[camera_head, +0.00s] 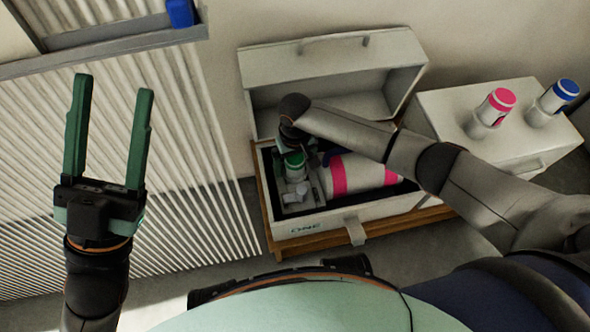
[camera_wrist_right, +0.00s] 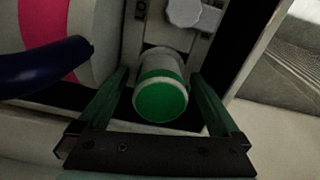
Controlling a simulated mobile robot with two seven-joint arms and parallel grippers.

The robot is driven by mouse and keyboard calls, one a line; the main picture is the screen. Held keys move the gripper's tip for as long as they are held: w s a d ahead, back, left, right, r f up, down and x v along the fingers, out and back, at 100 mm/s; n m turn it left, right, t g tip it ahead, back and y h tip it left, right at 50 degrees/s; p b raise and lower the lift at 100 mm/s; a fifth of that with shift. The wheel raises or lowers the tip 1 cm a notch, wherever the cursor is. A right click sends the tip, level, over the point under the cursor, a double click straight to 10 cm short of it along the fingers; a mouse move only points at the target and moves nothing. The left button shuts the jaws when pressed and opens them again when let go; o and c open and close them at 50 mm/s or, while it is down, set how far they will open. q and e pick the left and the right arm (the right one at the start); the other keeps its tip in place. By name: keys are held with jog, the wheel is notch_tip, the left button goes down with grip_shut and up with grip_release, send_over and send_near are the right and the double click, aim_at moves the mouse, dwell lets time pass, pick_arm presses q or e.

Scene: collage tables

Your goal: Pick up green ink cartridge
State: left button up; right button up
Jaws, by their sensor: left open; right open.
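The green ink cartridge (camera_head: 294,165) stands inside the open box, at its left side. In the right wrist view the cartridge (camera_wrist_right: 161,98) shows its green cap and white body between the two green fingers. My right gripper (camera_wrist_right: 160,82) is open around it, with a finger on each side and small gaps visible. In the head view my right gripper is mostly hidden under its own arm. My left gripper (camera_head: 113,92) is open and empty, raised at the left over the corrugated wall.
The white box (camera_head: 305,228) has its lid (camera_head: 330,62) open. A large pink-and-white cylinder (camera_head: 365,175) lies inside, right of the cartridge. Pink (camera_head: 492,110) and blue (camera_head: 553,100) cartridges stand on a white cabinet (camera_head: 470,95). A dark blue curved part (camera_wrist_right: 45,68) crosses the wrist view's left.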

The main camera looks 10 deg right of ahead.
grip_shut()
dwell(0.7)
jog(key=shift+r, duration=0.1)
